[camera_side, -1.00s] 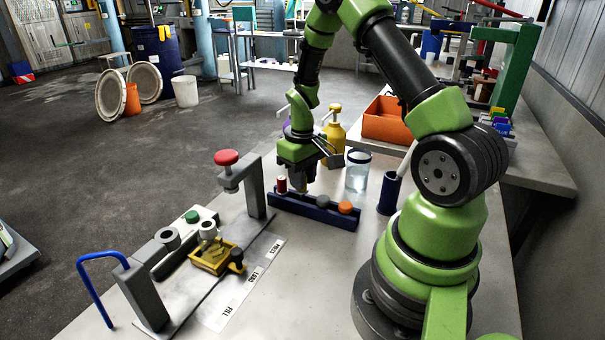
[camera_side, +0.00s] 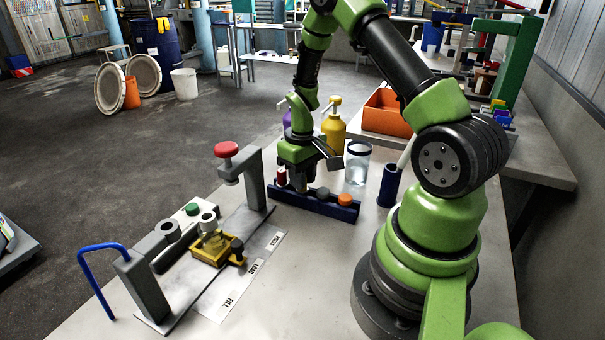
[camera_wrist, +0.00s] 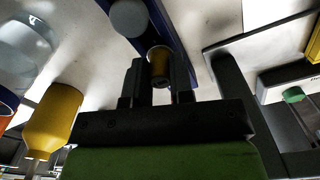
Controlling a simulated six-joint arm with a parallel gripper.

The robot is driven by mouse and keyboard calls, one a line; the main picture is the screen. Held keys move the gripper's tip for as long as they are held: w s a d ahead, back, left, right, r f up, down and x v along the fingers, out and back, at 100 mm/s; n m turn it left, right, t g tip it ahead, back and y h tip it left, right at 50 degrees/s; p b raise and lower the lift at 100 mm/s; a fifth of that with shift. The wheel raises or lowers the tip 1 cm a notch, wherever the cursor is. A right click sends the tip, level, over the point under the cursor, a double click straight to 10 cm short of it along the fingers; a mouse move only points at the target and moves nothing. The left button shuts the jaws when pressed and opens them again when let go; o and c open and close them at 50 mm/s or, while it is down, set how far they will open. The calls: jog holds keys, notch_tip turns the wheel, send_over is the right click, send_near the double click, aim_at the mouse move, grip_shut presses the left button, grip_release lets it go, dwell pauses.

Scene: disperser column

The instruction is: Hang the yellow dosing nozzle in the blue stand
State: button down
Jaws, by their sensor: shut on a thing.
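The blue stand (camera_side: 320,208) is a long dark blue rail on the bench, and it also shows in the wrist view (camera_wrist: 176,32). In the wrist view my gripper (camera_wrist: 158,80) is shut on the yellow dosing nozzle (camera_wrist: 159,63), which shows as a short dull yellow cylinder between the fingers. Its far end lies against the stand in that view. Whether it touches or sits in a slot I cannot tell.
An orange-topped piece (camera_side: 345,200) sits at the stand's right end. A clear jar (camera_side: 358,165), a yellow pump bottle (camera_side: 334,132) and a blue cup (camera_side: 389,188) stand behind and right. A grey press (camera_side: 256,180) with a red knob stands close on the left.

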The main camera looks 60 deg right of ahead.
dwell(0.4)
jog(key=shift+c, duration=1.8)
grip_release()
jog(key=shift+r, duration=0.1)
jog(key=shift+r, duration=3.4)
